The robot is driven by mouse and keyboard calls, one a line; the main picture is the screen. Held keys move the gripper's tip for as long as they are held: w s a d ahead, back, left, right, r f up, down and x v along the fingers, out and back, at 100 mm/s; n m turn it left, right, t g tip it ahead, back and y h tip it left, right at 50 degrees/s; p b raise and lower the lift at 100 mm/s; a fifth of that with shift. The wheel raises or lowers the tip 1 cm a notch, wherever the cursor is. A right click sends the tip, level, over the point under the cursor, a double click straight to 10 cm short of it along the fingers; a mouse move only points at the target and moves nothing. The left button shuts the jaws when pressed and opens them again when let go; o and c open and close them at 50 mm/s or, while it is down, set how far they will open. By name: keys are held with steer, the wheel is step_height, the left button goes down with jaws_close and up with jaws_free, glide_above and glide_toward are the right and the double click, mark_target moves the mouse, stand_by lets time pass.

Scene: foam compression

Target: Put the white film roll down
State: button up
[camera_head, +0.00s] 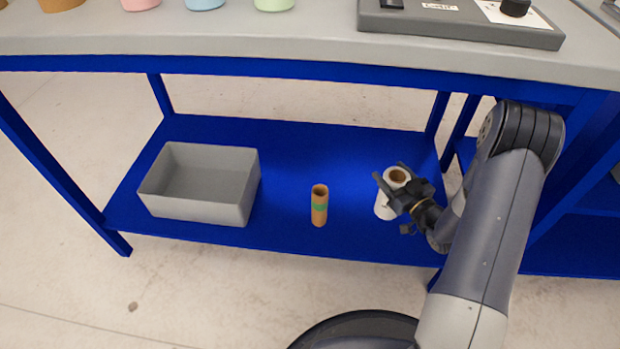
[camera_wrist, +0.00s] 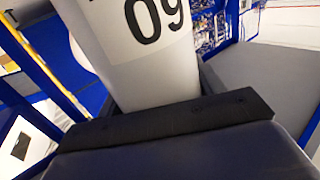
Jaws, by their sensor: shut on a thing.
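The white film roll (camera_head: 384,207) is a short white cylinder with a brown core, upright over the right part of the blue lower shelf (camera_head: 285,150). My gripper (camera_head: 391,186) is shut on it, with the fingers around its upper part. In the wrist view the film roll (camera_wrist: 135,60) fills the upper middle and bears the black digits "09". Black gripper parts (camera_wrist: 165,122) hide its lower part there. I cannot tell whether its base touches the shelf.
A brown tube with a green band (camera_head: 319,206) stands upright left of the roll. An empty grey bin (camera_head: 203,212) is farther left. The grey tabletop (camera_head: 250,38) above carries several coloured cups and a dark device (camera_head: 460,22). Shelf behind the tube is clear.

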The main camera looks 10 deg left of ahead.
step_height(320, 180, down, 10)
steer(key=b, duration=0.4)
steer(key=shift+b, duration=0.3)
steer(key=o, duration=1.6)
steer(key=shift+f, duration=0.1)
steer(key=p+v, duration=0.4)
steer(key=v, duration=0.8)
